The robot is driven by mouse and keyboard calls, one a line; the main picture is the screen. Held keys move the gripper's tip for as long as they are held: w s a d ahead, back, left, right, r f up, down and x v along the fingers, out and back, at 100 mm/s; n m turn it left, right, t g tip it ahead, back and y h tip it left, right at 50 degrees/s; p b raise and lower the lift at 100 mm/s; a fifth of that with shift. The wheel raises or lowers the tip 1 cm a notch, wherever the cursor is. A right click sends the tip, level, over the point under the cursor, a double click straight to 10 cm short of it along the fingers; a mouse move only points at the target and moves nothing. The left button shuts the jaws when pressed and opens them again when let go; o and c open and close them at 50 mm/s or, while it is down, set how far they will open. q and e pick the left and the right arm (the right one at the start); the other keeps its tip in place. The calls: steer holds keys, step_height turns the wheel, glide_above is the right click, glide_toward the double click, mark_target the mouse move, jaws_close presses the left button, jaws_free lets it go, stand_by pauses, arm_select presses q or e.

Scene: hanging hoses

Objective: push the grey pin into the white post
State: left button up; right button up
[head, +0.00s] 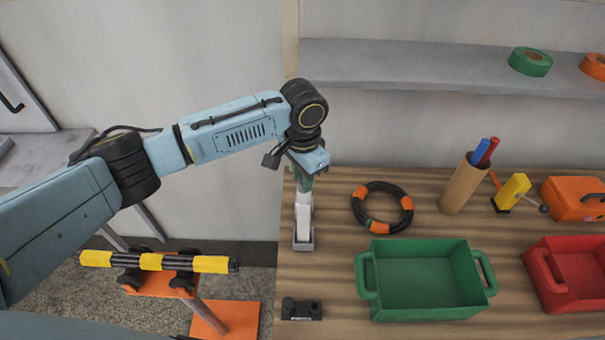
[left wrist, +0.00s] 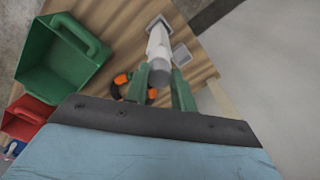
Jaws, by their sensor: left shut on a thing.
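The white post (head: 303,214) stands upright on a grey base near the left edge of the wooden table. It also shows in the left wrist view (left wrist: 158,42), rising from its square base. My left gripper (head: 304,181) is right above the post, pointing down. In the left wrist view its green fingers (left wrist: 160,85) are shut on a grey round piece, the grey pin (left wrist: 159,77), which lines up with the top of the post. I cannot tell how deep the pin sits in the post. My right gripper is not in view.
A black and orange hose ring (head: 382,206) lies right of the post. A green crate (head: 377,306), a small black block (head: 301,309), a red crate (head: 541,270) and a brown cup (head: 462,186) share the table. A grey shelf (head: 420,66) runs along the wall behind.

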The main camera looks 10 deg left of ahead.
arm_select(q)
steer(key=o, duration=1)
steer(key=shift+f, duration=0.1)
steer(key=shift+o, duration=0.2)
step_height(320, 180, up, 14)
steer(key=b, duration=0.1)
steer(key=shift+f, duration=0.25)
